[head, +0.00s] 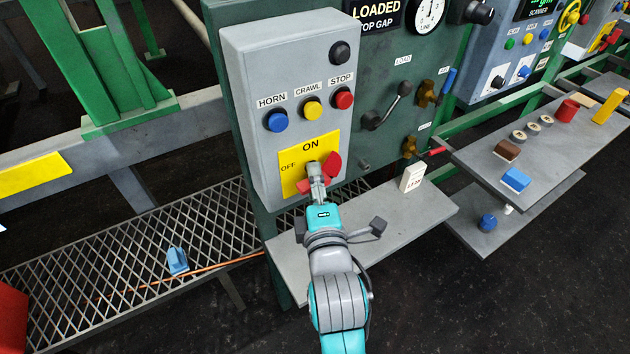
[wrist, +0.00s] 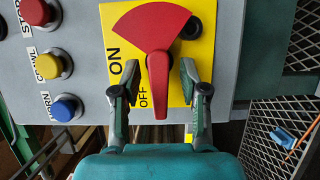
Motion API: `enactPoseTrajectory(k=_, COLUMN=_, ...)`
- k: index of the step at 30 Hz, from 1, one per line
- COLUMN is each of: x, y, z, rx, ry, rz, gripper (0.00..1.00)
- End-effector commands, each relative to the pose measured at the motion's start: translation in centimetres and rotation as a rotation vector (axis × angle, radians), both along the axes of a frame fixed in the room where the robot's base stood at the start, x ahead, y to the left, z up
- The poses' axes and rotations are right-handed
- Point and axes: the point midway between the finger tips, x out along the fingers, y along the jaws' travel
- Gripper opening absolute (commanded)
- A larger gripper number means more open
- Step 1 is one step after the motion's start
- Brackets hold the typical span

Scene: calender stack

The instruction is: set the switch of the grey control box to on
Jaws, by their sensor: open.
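The grey control box (head: 287,95) hangs on a green panel. Its yellow switch plate (head: 296,183) is marked ON at the top and OFF at the left. In the wrist view, turned sideways, the red switch handle (wrist: 157,88) points down to the OFF mark (wrist: 143,100); the ON mark (wrist: 115,53) is at the left. A red fan-shaped part (wrist: 150,25) extends opposite the handle. My gripper (wrist: 159,78) is open, one finger on each side of the handle; I cannot tell if either touches. In the head view my gripper (head: 316,180) partly hides the switch.
Blue (head: 276,120), yellow (head: 312,109) and red (head: 344,98) buttons sit above the plate. A grey shelf (head: 425,207) with a white block (head: 411,178) is below right. A crank handle (head: 385,108) is on the panel. Mesh grating (head: 190,225) lies left.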

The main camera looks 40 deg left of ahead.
Motion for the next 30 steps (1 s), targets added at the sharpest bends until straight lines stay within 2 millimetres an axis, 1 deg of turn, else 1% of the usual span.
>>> enactPoseTrajectory(k=6, x=0.02, y=0.01, z=0.01, rx=0.000, ry=0.000, rz=0.000, gripper=0.44)
enactPoseTrajectory(k=7, x=0.01, y=0.00, z=0.01, rx=0.000, ry=0.000, rz=0.000, gripper=0.39)
enactPoseTrajectory(k=8, x=0.01, y=0.00, z=0.01, rx=0.000, ry=0.000, rz=0.000, gripper=0.31)
enactPoseTrajectory(k=9, x=0.01, y=0.00, z=0.01, rx=0.000, ry=0.000, rz=0.000, gripper=0.21)
enactPoseTrajectory(k=12, x=0.01, y=-0.01, z=0.01, rx=0.000, ry=0.000, rz=0.000, gripper=0.00)
enactPoseTrajectory(k=23, x=0.01, y=-0.01, z=0.07, rx=0.011, ry=0.025, rz=0.000, gripper=0.00)
enactPoseTrajectory(k=30, x=0.03, y=-0.01, z=0.36, rx=0.057, ry=0.135, rz=0.000, gripper=0.00)
